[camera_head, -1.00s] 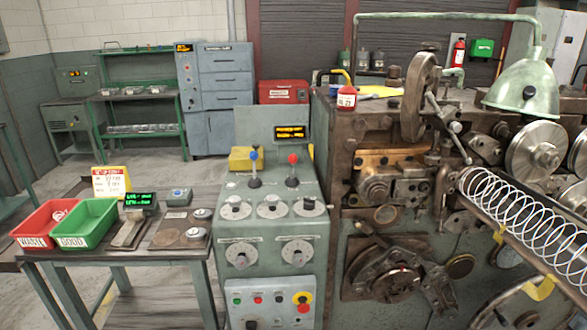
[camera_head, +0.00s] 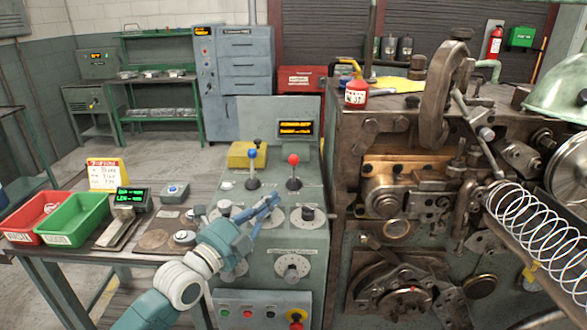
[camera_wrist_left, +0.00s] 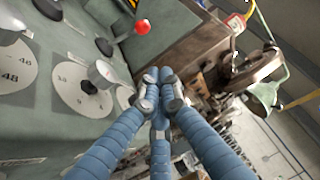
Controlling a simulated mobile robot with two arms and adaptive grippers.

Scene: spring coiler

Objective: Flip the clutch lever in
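Two levers stand upright on the sloped green console (camera_head: 310,180): one with a blue knob (camera_head: 252,154) and one with a red knob (camera_head: 293,159). Nothing readable shows which is the clutch lever. The red knob also shows near the top of the left wrist view (camera_wrist_left: 143,26). My left gripper (camera_head: 272,202) is over the console's dial row, below and between the levers, apart from both. In the left wrist view its fingertips (camera_wrist_left: 160,86) are drawn together with nothing between them. My right gripper is not in view.
Dials (camera_head: 308,214) lie under and beside my left gripper. The coiling machine (camera_head: 345,210) with a long wire spring (camera_head: 535,225) stands to the right. A side table with a red bin (camera_head: 22,238) and a green bin (camera_head: 75,238) is at left. Space above the console is open.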

